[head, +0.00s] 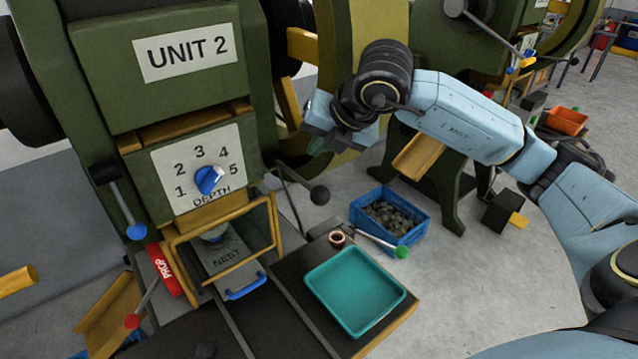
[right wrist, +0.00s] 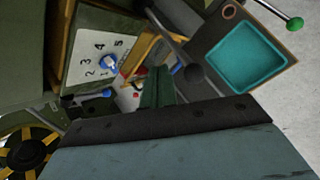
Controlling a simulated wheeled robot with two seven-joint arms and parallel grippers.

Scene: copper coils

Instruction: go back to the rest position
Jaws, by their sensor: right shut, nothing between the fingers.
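My right arm reaches in from the right in the head view. Its gripper (head: 318,138) hangs in the air in front of the green press, right of the depth dial (head: 208,180), apart from everything. In the right wrist view its fingers (right wrist: 157,84) are together with nothing between them. A small copper coil (head: 337,239) rests on the dark table (head: 290,268) by the teal tray (head: 355,288); the coil (right wrist: 229,11) and the empty tray (right wrist: 246,58) also show in the right wrist view. My left gripper is not in view.
The press marked UNIT 2 (head: 188,52) has a yellow guard frame (head: 222,250) over the nest (head: 226,260). Levers with a black knob (head: 319,194), a green knob (head: 402,252) and a blue knob (head: 137,232) stick out.

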